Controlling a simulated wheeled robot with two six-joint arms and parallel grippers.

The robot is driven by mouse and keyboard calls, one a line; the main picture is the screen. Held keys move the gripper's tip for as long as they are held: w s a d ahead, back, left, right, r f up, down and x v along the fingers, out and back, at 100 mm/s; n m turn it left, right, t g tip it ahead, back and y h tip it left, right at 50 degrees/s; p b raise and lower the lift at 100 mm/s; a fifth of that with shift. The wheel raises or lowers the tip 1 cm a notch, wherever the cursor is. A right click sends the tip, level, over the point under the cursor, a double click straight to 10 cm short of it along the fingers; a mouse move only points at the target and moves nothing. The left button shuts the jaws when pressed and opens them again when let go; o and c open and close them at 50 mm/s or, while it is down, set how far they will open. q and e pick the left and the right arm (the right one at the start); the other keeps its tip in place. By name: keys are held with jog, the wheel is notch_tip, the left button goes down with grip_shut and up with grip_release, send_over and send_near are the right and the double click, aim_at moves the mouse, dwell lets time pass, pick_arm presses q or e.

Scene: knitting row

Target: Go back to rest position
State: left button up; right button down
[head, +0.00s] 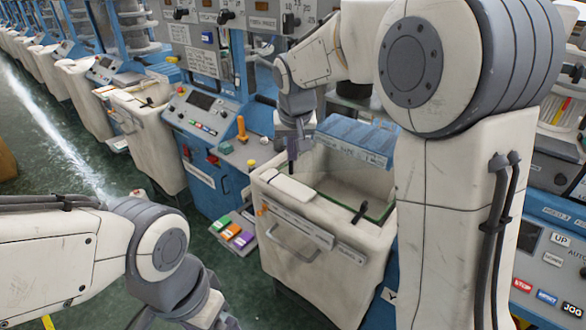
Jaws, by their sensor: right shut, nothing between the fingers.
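My right arm comes in from the right and bends at a large elbow close to the camera. Its gripper (293,152) points down, shut and empty, above the back left corner of a cream bin (290,243). I cannot tell whether its tip touches anything. My left arm reaches in at the lower left; its wrist runs down to the bottom edge and its gripper fingers are out of the picture.
The bin's blue lid (355,142) stands behind its opening. A blue machine (205,160) with a control panel is left of it. Colored blocks (233,232) sit on a low ledge. More machines and bins line the row. The green floor (70,150) at left is open.

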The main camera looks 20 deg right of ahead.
jog(key=s+a+f+n+g+y+b, duration=0.1)
jog(key=s+a+n, duration=0.1)
jog(key=s+a, duration=0.4)
jog(key=s+a+f+n+g+b, duration=0.1)
jog(key=s+a+f+n, duration=0.15)
jog(key=s, duration=0.55)
jog(key=s+a+f+n+g, duration=0.1)
jog(key=s+f+n, duration=0.1)
jog(key=s, duration=0.7)
jog(key=s+a+f+n+g+b, duration=0.1)
jog(key=s+f+n, duration=0.1)
jog(key=s+f, duration=0.3)
jog(key=s, duration=0.4)
jog(key=shift+s+a+n+y, duration=0.25)
jog(key=shift+a+n+y, duration=0.05)
jog(key=shift+n+y, duration=0.1)
